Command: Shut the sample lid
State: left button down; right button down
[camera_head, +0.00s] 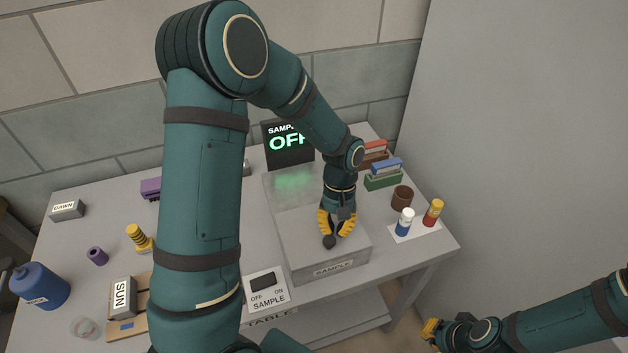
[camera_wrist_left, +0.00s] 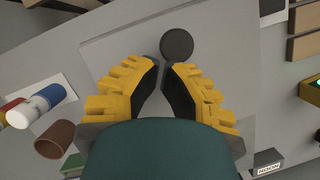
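The grey sample box (camera_head: 327,267) stands on the table, with its name on the front. Its lid (camera_head: 352,253) looks like a flat grey plate lying over the front part. I cannot tell whether it sits fully down. A dark round knob (camera_head: 329,242) is near the lid's front edge; it shows in the left wrist view (camera_wrist_left: 177,44). My left gripper (camera_head: 335,233) is just above and behind the knob, its fingertips nearly together with nothing between them. In the wrist view the knob lies just past the tips. My right gripper (camera_head: 432,330) is low at right, away from the table.
A screen (camera_head: 288,152) reading OFF stands behind the box. A SAMPLE switch (camera_head: 266,290) sits left of its front. Books (camera_head: 383,173), a brown cup (camera_head: 402,197) and two bottles stand right. My left arm hides part of the table.

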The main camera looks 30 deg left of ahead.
pick_arm(q)
jog(key=shift+s+d, duration=0.15)
dwell(0.3)
jog(key=v, duration=1.2)
